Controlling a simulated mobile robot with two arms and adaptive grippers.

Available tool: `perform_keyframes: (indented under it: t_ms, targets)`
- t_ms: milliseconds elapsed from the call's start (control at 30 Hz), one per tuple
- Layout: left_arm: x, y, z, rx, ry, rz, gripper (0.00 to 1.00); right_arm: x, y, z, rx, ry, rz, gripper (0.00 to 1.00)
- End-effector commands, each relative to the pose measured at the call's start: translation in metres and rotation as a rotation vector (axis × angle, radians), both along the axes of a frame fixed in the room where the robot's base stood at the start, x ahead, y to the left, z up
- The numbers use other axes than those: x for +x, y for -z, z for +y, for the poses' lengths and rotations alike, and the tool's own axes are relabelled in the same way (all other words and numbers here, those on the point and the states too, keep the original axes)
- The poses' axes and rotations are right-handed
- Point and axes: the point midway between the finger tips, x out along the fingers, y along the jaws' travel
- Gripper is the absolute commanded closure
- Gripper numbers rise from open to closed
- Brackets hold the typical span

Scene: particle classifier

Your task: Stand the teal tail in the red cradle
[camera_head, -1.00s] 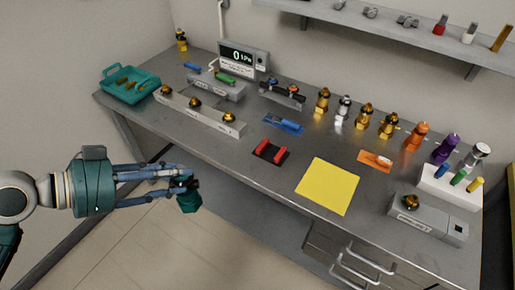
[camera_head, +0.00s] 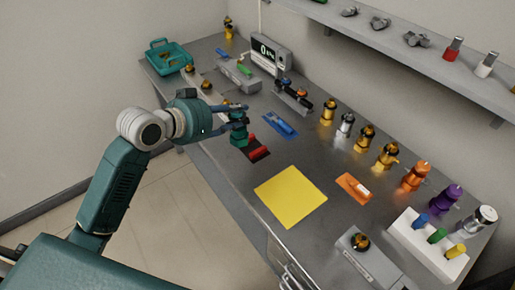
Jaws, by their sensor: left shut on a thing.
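My left gripper (camera_head: 238,114) is shut on the teal tail (camera_head: 239,136), a short dark-teal piece that hangs below the fingers. The red cradle (camera_head: 259,153), red blocks on a dark base, lies on the bench just right of and below the tail. The tail covers part of the cradle's left side. I cannot tell whether the tail touches the cradle or is above it. My right gripper is not in view.
A yellow mat (camera_head: 291,197) lies in front of the cradle. A blue tray (camera_head: 281,124) sits behind it. A grey bar with brass parts (camera_head: 205,85) is to the left. Several coloured bottles stand along the right, near a white rack (camera_head: 425,240).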

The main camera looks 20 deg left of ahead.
Motion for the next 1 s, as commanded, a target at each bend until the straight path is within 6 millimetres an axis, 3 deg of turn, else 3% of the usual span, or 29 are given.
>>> perform_keyframes:
  t_ms: [33,200,333,433,600,733,1000]
  targets:
    - [0.026,-0.017,-0.007,-0.004,-0.052,-0.021,1.00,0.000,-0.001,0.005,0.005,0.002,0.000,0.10]
    - [0.074,-0.046,-0.018,0.005,-0.194,-0.024,1.00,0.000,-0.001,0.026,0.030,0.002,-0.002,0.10]
    - [0.091,-0.061,-0.023,0.010,-0.249,-0.022,1.00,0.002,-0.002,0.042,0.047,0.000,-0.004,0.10]
    - [0.095,-0.063,-0.025,0.014,-0.265,-0.027,1.00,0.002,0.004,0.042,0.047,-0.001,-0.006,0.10]
    - [0.096,-0.060,-0.025,0.047,-0.257,-0.065,1.00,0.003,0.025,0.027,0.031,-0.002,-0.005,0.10]
    - [0.095,-0.052,-0.024,0.062,-0.252,-0.075,1.00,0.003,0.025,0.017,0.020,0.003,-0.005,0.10]
    - [0.095,0.012,-0.023,0.063,-0.252,-0.071,1.00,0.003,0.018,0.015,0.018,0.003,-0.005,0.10]
